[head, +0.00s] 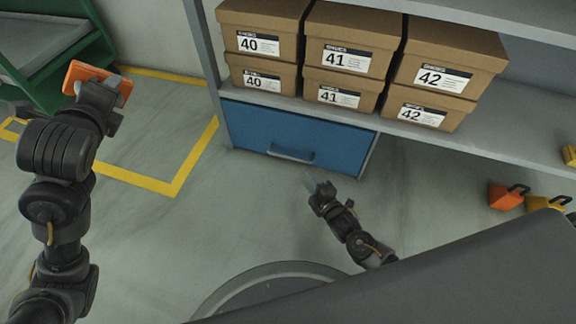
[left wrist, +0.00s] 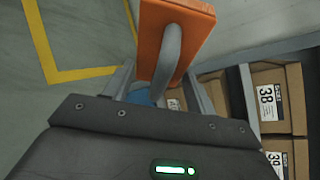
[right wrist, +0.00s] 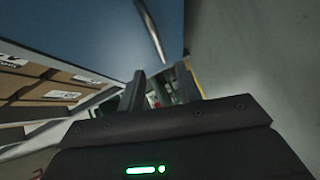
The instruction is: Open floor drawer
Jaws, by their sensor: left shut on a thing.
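The blue floor drawer (head: 265,130) sits low under the shelf of shoe boxes. It looks shut, with its front level with the unit. Its grey bar handle (head: 290,155) runs along the lower front edge; drawer and handle (right wrist: 150,30) also show in the right wrist view. My right gripper (head: 313,186) is open and empty, a little in front of and below the handle, not touching it. My left gripper (head: 104,90) is shut on an orange block with a grey loop handle (left wrist: 168,60), held up at the left, far from the drawer.
Shoe boxes (head: 350,55) marked 40, 41 and 42 stand on the shelf above the drawer. A green rack (head: 95,60) is at the far left. Orange (head: 503,197) and yellow (head: 545,204) handled objects are at the right. The floor before the drawer is clear.

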